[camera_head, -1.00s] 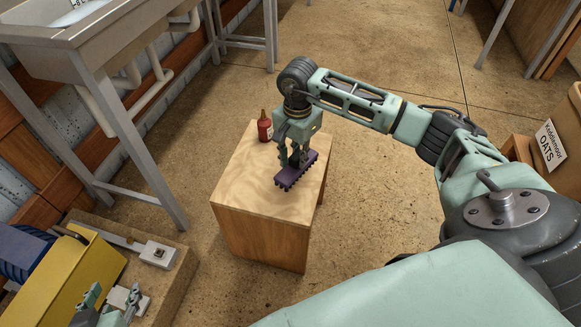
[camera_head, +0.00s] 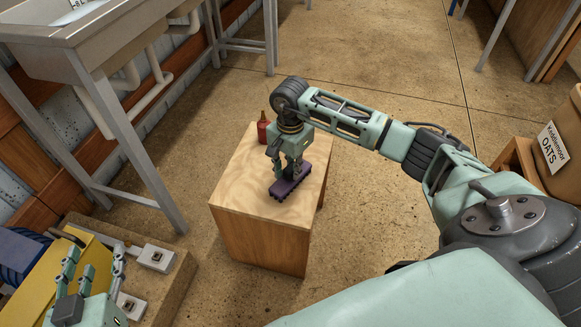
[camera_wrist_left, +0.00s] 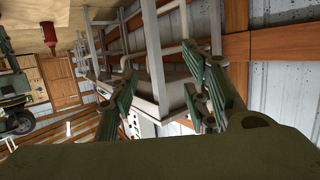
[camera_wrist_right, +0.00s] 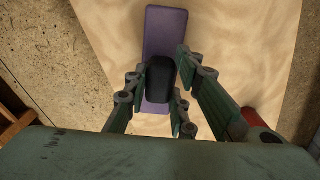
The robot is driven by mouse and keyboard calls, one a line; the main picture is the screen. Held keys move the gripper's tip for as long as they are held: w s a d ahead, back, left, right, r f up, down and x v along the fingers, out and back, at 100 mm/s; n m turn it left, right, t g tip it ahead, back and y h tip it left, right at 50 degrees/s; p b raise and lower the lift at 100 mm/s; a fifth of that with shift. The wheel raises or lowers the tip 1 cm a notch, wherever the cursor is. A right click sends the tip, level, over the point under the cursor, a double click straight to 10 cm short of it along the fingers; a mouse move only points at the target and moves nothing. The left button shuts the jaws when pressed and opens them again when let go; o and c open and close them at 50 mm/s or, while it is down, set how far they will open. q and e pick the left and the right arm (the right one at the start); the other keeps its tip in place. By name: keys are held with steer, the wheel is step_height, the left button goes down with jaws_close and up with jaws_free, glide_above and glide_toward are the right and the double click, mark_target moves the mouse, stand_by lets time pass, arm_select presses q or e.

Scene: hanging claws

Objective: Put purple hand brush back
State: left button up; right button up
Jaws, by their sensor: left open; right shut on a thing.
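The purple hand brush (camera_head: 291,190) is at the top of a small wooden stand (camera_head: 240,188), bristles downward. I cannot tell whether it rests on the top or hangs just above it. My right gripper (camera_head: 289,173) comes down from above and is shut on the brush's black grip. In the right wrist view the purple back (camera_wrist_right: 165,30) shows on either side of the black grip (camera_wrist_right: 160,80), which sits between the fingers (camera_wrist_right: 158,85). My left gripper (camera_head: 93,268) is open and empty at the lower left, and its spread fingers show in the left wrist view (camera_wrist_left: 160,88).
A red bottle (camera_head: 263,128) stands at the stand's back left corner, near my right gripper. A metal sink (camera_head: 85,30) on legs is at the upper left. A yellow box (camera_head: 50,278) lies by my left gripper. An oats sack (camera_head: 562,140) is at the right.

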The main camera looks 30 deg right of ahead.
steer(key=shift+f, duration=0.1)
steer(key=o, duration=1)
arm_select(q)
steer(key=shift+w+r, duration=0.15)
steer(key=shift+r, duration=0.15)
